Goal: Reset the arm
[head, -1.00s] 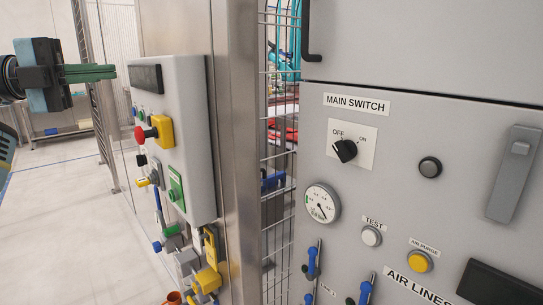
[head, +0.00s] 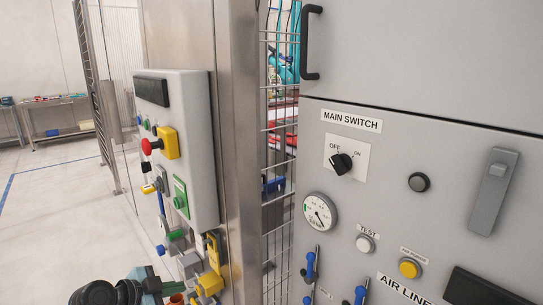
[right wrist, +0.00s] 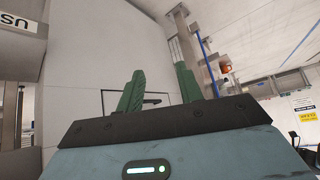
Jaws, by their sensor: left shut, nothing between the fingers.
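My left gripper (head: 172,287) is low at the left in the head view, at the bottom edge, with its teal body and black wrist joint partly cut off. Its green fingers point right, near the lower end of the grey control box (head: 193,130), and are shut and empty. In the right wrist view, the green fingers of my right gripper (right wrist: 159,72) stand apart with nothing between them. The right gripper does not show in the head view.
A grey cabinet (head: 440,130) with a main switch (head: 341,162), gauge and buttons fills the right. The control box has a red button (head: 147,146) and yellow valve parts (head: 210,283) below. A steel post (head: 230,150) separates them. Floor at left is clear.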

